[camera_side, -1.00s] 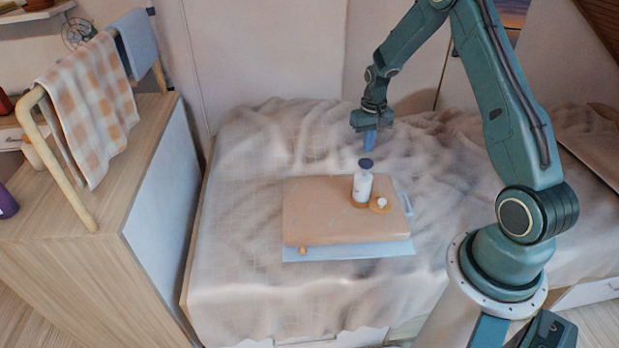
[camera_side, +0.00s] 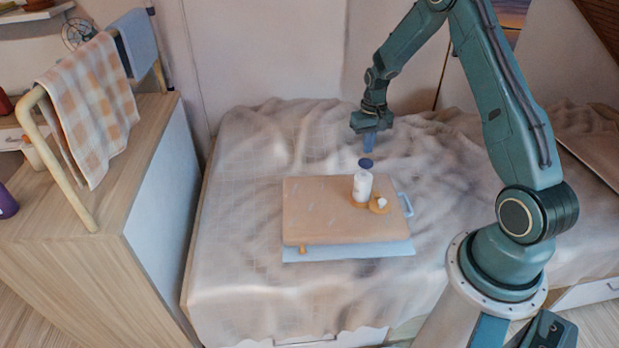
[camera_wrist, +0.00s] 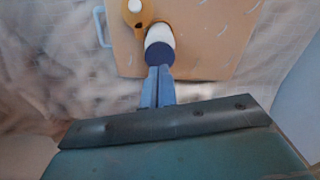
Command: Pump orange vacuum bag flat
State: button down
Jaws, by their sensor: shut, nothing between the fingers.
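The orange vacuum bag (camera_side: 318,212) lies on a pale blue board (camera_side: 300,255) on the bed; it still has some thickness. A white pump (camera_side: 362,187) with a dark blue cap (camera_side: 366,163) stands upright on an orange base at the bag's back right. A small white cap (camera_side: 381,202) sits beside it on the orange base. My gripper (camera_side: 369,145) is shut and empty, its blue fingers pointing down just above the pump's cap. In the wrist view the fingers (camera_wrist: 158,85) line up with the pump's blue cap (camera_wrist: 159,54); whether they touch it I cannot tell.
The board has a pale blue handle (camera_side: 406,204) at its right. Rumpled bedding (camera_side: 260,150) surrounds it, with free room to the left. A wooden cabinet (camera_side: 110,210) with a rail and a checked cloth (camera_side: 88,105) stands at the left.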

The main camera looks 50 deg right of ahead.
aim_at(366, 162)
jog(key=shift+f, duration=1.7)
jog(key=shift+f, duration=1.95)
jog(key=shift+r, duration=2.95)
notch_tip(366, 162, up, 6)
